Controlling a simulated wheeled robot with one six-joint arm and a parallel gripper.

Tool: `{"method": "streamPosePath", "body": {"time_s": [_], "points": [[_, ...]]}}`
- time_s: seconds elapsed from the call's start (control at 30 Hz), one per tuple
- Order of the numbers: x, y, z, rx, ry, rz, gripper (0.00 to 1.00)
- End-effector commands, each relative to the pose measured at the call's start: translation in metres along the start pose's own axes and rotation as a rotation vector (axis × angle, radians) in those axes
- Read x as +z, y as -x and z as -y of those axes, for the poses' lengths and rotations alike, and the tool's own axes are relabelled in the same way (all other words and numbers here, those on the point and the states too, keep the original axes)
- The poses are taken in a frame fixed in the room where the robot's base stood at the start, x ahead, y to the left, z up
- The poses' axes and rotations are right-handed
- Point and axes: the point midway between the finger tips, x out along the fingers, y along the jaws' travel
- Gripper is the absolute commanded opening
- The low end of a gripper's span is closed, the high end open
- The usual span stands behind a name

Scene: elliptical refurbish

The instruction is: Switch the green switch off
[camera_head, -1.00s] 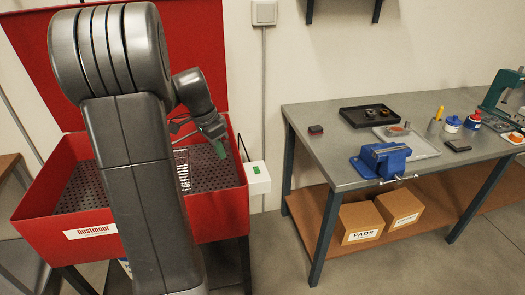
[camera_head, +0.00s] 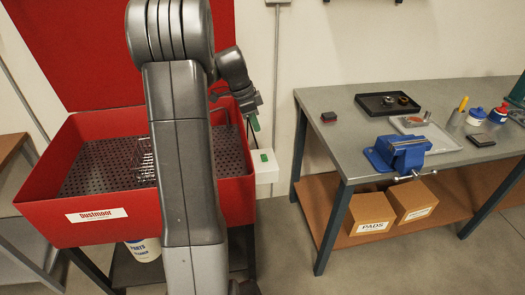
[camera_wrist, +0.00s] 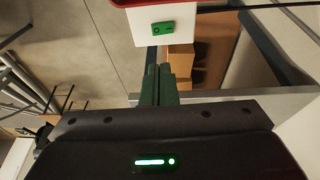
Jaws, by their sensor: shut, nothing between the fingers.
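The green switch (camera_head: 264,157) is on a white box (camera_head: 266,175) at the right side of the red parts washer. In the wrist view the green rocker (camera_wrist: 163,28) shows near the top, on the white box face (camera_wrist: 140,28). My gripper (camera_head: 254,123) is just above the box in the head view, its green fingers pointing down. In the wrist view my fingers (camera_wrist: 160,70) are shut and empty, apart from the switch and pointing toward it. I cannot tell the rocker's position.
The red washer (camera_head: 60,195) with its raised lid stands left of the switch box. A grey workbench (camera_head: 345,145) stands to the right, with a blue vise (camera_head: 400,152) and a black tray (camera_head: 375,112). A wall outlet box and cable are behind the switch box.

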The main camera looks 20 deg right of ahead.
Motion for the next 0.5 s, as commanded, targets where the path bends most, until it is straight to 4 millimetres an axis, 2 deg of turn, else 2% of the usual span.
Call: {"method": "streamPosePath", "body": {"time_s": [0.3, 0.5], "points": [[0.000, -0.068, -0.001, 0.007, 0.001, 0.001, 0.00], [0.007, -0.099, -0.004, 0.004, 0.002, 0.002, 0.00]]}}
